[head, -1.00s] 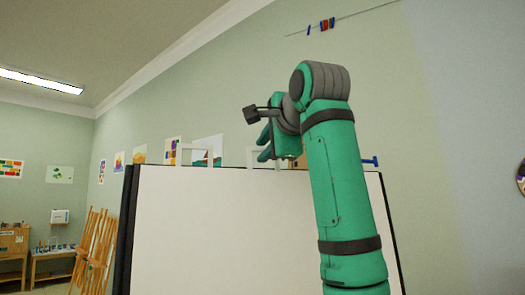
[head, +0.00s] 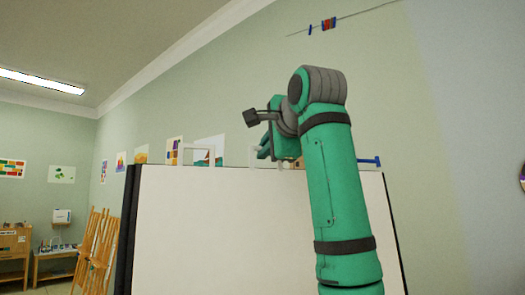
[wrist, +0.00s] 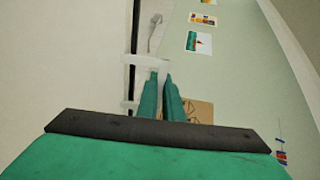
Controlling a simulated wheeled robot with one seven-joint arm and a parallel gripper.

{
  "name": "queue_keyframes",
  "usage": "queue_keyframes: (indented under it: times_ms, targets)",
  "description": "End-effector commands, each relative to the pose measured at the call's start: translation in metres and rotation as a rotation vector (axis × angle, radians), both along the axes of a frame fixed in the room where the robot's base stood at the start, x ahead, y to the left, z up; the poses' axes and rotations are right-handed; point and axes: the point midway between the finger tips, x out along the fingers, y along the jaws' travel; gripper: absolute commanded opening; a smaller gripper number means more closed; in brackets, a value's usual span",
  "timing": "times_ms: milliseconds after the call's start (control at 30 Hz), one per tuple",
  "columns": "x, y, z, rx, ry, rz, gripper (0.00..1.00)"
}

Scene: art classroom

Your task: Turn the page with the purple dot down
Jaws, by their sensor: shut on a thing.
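A large blank white page (head: 220,235) faces me on a dark-edged stand. I see no purple dot on it. Two white handles rise from its top edge: the left one (head: 211,155) is clear, and the right one (head: 254,152) is partly hidden by my gripper. My gripper (head: 264,152) is at the right handle, at the top of the page. In the wrist view, my green fingers (wrist: 160,82) are close together at the white handle (wrist: 152,62) and shut on it; the exact contact is partly hidden.
A blue peg (head: 370,161) sticks out at the stand's top right. Wooden easels (head: 95,245) and a low table (head: 55,260) stand at the far left. Pictures (head: 209,147) hang on the green wall behind. The air above the page is free apart from my arm.

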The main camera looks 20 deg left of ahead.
Motion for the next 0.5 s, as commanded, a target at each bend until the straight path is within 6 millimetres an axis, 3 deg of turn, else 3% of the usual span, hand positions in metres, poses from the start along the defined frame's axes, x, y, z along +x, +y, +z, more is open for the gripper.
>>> queue_keyframes:
  times_ms: [500]
  targets:
    - [-0.030, -0.021, 0.001, -0.001, 0.004, 0.003, 0.00]
